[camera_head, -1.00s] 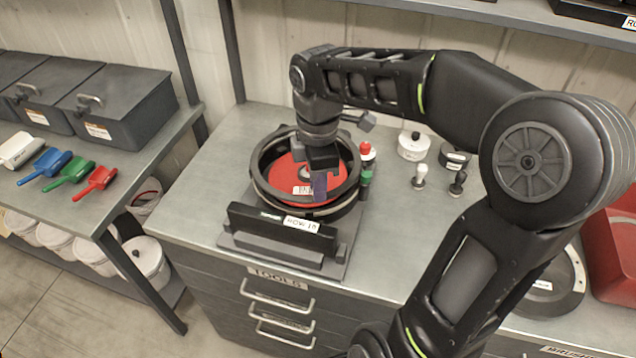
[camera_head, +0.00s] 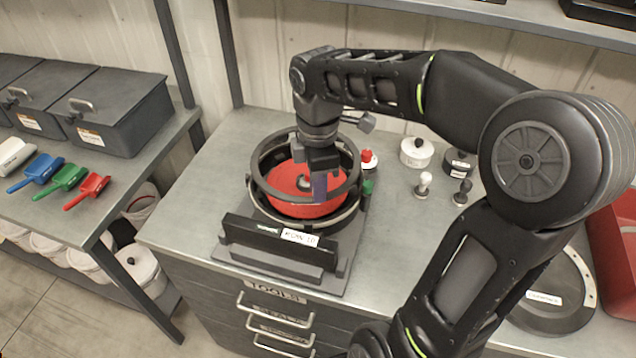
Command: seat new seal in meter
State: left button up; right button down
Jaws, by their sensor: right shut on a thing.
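A red disc (camera_head: 290,207) lies inside the housing. A dark ring (camera_head: 262,180) is held above the housing, with red showing below its front edge. I cannot tell whether this ring is the new seal. My right gripper (camera_head: 319,180) points down over the meter and is shut on the ring near its front; its fingertips are partly hidden. My left gripper is not in view.
Small knobbed tools (camera_head: 423,185) and white and dark lidded pots (camera_head: 416,152) stand right of the meter. A dark round plate (camera_head: 552,312) and a red bin (camera_head: 612,235) are farther right. Coloured scoops (camera_head: 88,188) lie on the left table. A shelf overhangs the back.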

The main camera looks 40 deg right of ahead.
notch_tip(320, 180, down, 3)
jog(key=shift+f+b, duration=0.2)
jog(key=shift+b, duration=0.95)
jog(key=shift+f, duration=0.4)
jog(key=shift+f, duration=0.1)
jog(key=shift+f+b, duration=0.75)
jog(key=shift+f, duration=0.25)
dwell(1.3)
